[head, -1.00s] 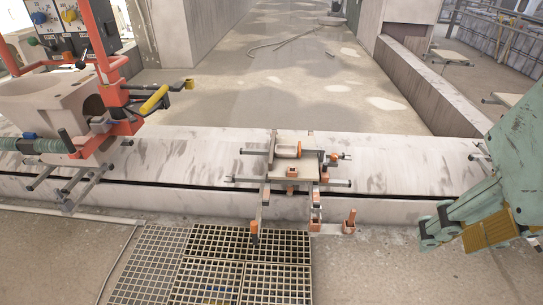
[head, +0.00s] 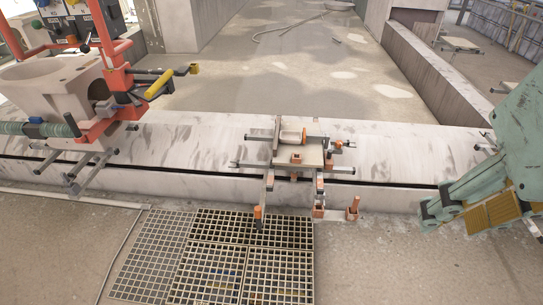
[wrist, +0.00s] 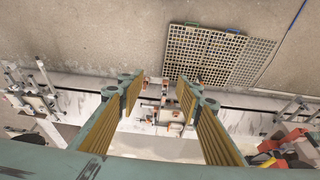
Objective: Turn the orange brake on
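A small fixture (head: 300,155) with bars and several orange parts sits across the pale ledge. An orange block (head: 258,211) is at the front end of its left bar, and an orange peg (head: 353,207) stands at its front right. I cannot tell which orange part is the brake or how it is set. The fixture also shows in the wrist view (wrist: 160,112), beyond and between my fingers. My gripper (head: 432,215) is teal with yellow pads, right of the fixture and apart from it. In the wrist view my gripper (wrist: 158,90) is open and empty.
A red frame (head: 112,65) with a yellow handle (head: 158,85) and a pale bowl-shaped part (head: 55,85) stands at the left. A floor grate (head: 215,260) lies in front of the ledge (head: 400,165). The ledge between the fixture and my gripper is mostly clear.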

